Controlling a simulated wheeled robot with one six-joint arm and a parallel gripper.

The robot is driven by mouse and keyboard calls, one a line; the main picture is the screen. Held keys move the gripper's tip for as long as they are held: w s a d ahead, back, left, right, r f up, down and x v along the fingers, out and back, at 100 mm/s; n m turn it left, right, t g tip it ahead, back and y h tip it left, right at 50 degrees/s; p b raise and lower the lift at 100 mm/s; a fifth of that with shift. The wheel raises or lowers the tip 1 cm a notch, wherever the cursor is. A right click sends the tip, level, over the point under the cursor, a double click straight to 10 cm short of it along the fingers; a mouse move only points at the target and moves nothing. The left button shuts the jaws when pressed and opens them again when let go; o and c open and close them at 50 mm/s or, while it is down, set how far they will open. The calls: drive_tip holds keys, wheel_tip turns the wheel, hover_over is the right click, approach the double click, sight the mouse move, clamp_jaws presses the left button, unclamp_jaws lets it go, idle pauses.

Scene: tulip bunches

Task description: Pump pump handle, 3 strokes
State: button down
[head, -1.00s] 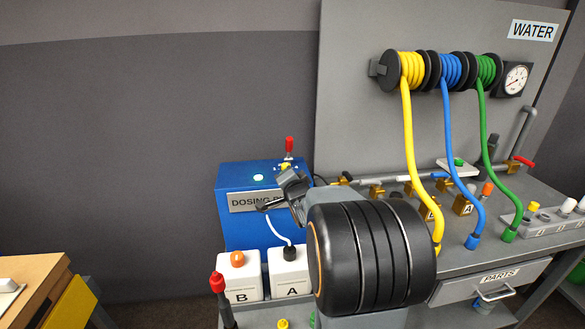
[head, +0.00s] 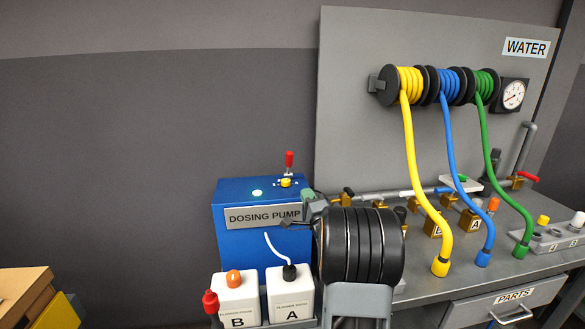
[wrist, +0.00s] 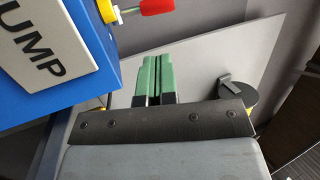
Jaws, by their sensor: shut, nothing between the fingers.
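The dosing pump is a blue box (head: 235,250) with a sign on its front, left of my arm in the head view. Its red pump handle (head: 289,159) stands upright on top, above a yellow part (head: 286,182). In the wrist view the red handle (wrist: 156,6) lies across the top edge, beside the blue box (wrist: 62,92). My gripper (wrist: 158,62) has green fingers pressed together, with nothing between them. It is apart from the handle. In the head view a bit of green of my gripper (head: 307,195) shows at the pump's right side; my arm hides most of it.
White bottles B (head: 239,297) and A (head: 291,290) stand before the pump; a white tube enters A. A red knob (head: 211,301) stands at the lower left. Yellow (head: 417,180), blue and green hoses hang over the bench at right. A grey panel (head: 355,100) rises behind.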

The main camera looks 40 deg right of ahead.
sight(290, 161)
drive_tip(key=p+x, duration=0.2)
drive_tip(key=x, duration=1.1)
drive_tip(key=shift+w, duration=0.35)
